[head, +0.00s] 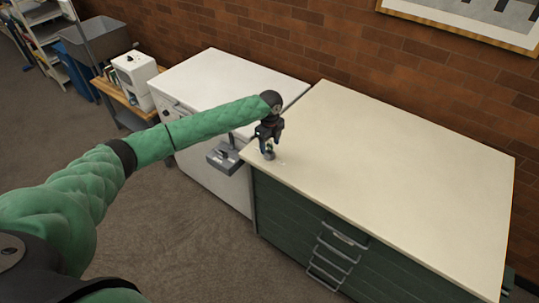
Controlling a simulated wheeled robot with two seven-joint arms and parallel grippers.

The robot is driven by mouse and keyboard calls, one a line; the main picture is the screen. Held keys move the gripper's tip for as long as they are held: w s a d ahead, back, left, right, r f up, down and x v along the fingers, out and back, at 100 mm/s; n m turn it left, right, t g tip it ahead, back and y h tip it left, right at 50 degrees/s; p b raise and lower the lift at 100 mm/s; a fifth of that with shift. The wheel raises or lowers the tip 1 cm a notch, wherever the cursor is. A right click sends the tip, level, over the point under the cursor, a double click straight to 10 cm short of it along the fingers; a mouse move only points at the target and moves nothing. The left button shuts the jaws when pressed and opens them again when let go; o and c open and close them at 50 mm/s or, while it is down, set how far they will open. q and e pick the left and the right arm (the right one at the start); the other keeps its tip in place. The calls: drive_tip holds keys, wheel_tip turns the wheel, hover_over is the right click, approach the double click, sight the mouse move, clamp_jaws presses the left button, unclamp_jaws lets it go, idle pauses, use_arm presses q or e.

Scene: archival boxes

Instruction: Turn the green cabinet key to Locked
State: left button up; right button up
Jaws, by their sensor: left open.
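The green cabinet (290,207) stands on the right, with a cream top (400,165) and a green drawer front. My left gripper (268,150) points down over the top's near left corner. Its fingers are apart, on either side of or just above a small grey fitting (269,156), which may be the key. The fingers hide most of it, so I cannot tell its angle or whether they touch it. Faint pale marks lie on the top just right of it, too small to read. My right gripper is not in view.
A white cabinet (205,75) adjoins on the left, with a grey box-like fitting (227,156) at its front. A white machine (135,78) stands on a wooden stand farther left. A brick wall (290,40) runs behind. The rest of the cream top is clear.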

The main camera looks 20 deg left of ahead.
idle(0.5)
use_arm(q)
drive_tip(key=shift+r, duration=4.5)
